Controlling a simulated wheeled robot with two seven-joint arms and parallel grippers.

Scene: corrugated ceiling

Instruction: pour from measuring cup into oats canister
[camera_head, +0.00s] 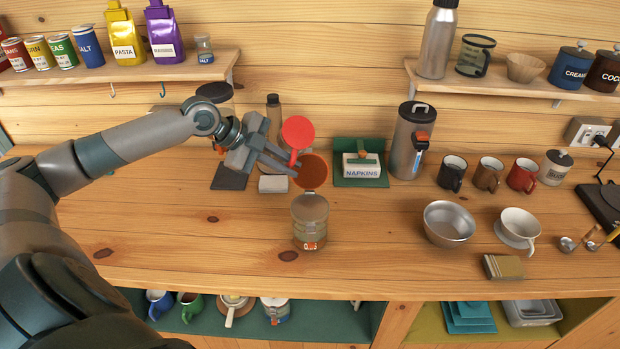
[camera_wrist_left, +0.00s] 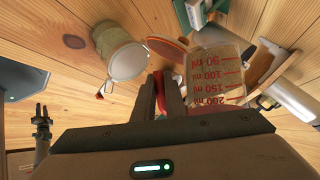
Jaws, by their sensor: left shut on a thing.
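My left gripper (camera_head: 284,163) is shut on the measuring cup's red handle, above the middle of the counter. In the left wrist view the clear cup (camera_wrist_left: 218,70) with red ml marks is beside the fingers (camera_wrist_left: 170,90). In the head view a red disc (camera_head: 298,132) shows at the fingertips; the cup's contents cannot be made out.
A napkin holder (camera_head: 361,172) and a steel dispenser (camera_head: 408,140) stand right of the canister. Several mugs (camera_head: 452,174), a metal bowl (camera_head: 448,222) and a white dripper (camera_head: 517,229) are further right. The counter left of the canister is clear.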

